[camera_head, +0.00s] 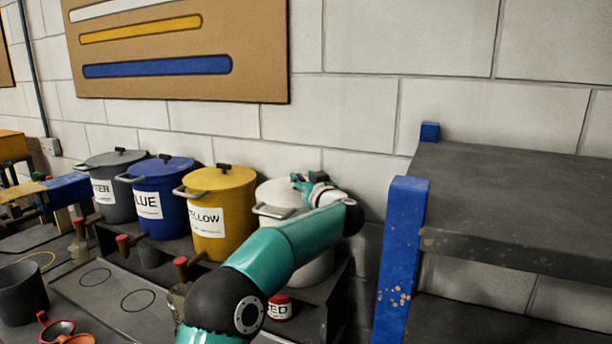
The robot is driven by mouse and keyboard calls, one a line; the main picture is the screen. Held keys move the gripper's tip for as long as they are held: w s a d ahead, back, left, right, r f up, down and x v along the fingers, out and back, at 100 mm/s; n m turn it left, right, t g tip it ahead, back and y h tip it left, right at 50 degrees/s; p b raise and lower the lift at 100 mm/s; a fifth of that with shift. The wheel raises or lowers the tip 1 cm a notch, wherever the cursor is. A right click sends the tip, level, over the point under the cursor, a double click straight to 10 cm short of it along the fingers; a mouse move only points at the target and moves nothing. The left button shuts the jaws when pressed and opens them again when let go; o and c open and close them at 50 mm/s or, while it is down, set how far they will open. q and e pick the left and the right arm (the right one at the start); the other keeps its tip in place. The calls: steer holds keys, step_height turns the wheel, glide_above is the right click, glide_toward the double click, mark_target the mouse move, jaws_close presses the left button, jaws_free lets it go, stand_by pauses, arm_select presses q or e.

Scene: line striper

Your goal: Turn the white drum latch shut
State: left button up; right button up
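The white drum (277,198) stands at the right end of a row of drums, partly behind my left arm. Its light handle shows at the left of its rim. My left gripper (300,182) is over the right part of the white drum's lid, with its small teal fingers pointing left. The other drums carry a black latch on top of the lid, but the white drum's latch is hidden or too small to make out at the gripper. I cannot tell whether the fingers touch it or how far they are closed. My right gripper is out of view.
Yellow (236,190), blue (172,190) and grey (113,190) drums stand left of the white one, with red-handled taps below. A blue-legged shelf (500,200) stands close on the right. A dark cup (22,295) and orange-red rings (62,328) are at lower left.

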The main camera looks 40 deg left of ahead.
arm_select(q)
steer(key=shift+a, duration=0.2)
steer(key=shift+c, duration=0.3)
jaws_close()
steer(key=shift+w+d, duration=0.1)
steer(key=shift+w+r+n+g+y, duration=0.1)
steer(key=shift+n+g+y, duration=0.25)
steer(key=shift+n+g, duration=0.25)
steer(key=shift+w+r+n+g+y, duration=0.1)
steer(key=shift+n+g+y, duration=0.25)
steer(key=shift+n+g, duration=0.55)
steer(key=shift+g, duration=0.6)
